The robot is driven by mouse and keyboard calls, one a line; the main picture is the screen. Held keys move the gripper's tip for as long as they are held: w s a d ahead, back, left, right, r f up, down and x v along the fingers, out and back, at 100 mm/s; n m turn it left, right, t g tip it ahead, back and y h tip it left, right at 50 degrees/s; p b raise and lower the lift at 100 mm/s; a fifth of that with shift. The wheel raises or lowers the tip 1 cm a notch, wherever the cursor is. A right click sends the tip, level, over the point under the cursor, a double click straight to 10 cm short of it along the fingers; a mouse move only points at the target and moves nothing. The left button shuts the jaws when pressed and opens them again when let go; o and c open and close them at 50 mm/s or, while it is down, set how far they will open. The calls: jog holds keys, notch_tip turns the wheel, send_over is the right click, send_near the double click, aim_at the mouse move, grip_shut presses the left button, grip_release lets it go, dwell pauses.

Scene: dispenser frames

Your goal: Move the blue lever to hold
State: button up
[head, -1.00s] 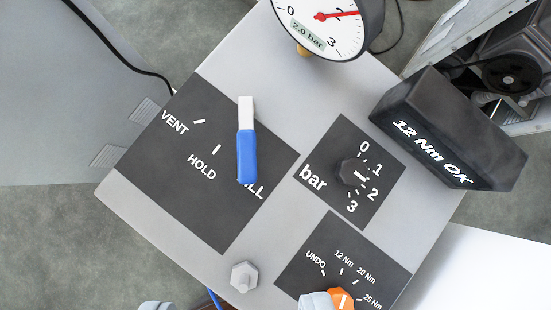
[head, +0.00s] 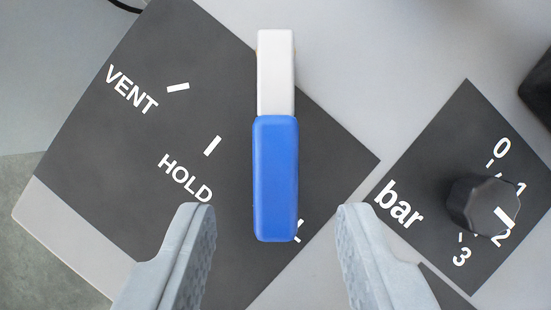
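The blue lever (head: 276,180) has a white arm (head: 276,75) and a blue grip. It stands over a dark label plate (head: 90,160) marked VENT, HOLD and a third word. Its grip points down in the picture and covers most of the third word, to the right of the HOLD mark (head: 212,146). My gripper (head: 275,218) is open, with one finger on each side of the lever's lower end and a gap on both sides. Whether the fingers are level with the grip in depth I cannot tell.
A black knob (head: 484,205) on a plate marked bar, 0 to 3, stands to the right, its white line near 2. A dark block (head: 538,95) shows at the right edge. Bare grey panel lies above and right of the lever.

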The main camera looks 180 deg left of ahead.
jog(key=shift+x, duration=0.95)
grip_shut()
jog(key=shift+a, duration=0.1)
